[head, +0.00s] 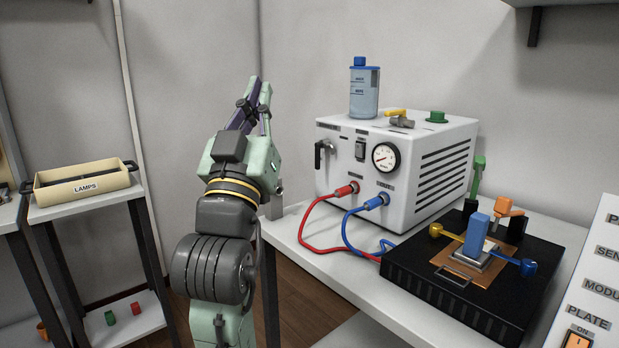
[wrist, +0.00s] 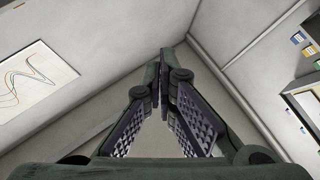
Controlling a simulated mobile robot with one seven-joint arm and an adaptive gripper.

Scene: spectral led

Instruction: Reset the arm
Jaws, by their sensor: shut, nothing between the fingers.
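My gripper (head: 259,98) is raised in the head view, left of the white machine, with its fingers pointing up. It is clear of the table and touches nothing that I can see. In the wrist view the two dark, ridged fingers (wrist: 163,83) come together at their tips with nothing between them. My arm stands upright below the gripper.
The white machine (head: 345,206) with a gauge, red and blue hoses stands on the white table (head: 332,285), a blue bottle (head: 364,91) on top. A black plate unit (head: 420,290) is at right. A LAMPS bin (head: 84,187) is on the left shelf. Air around my gripper is free.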

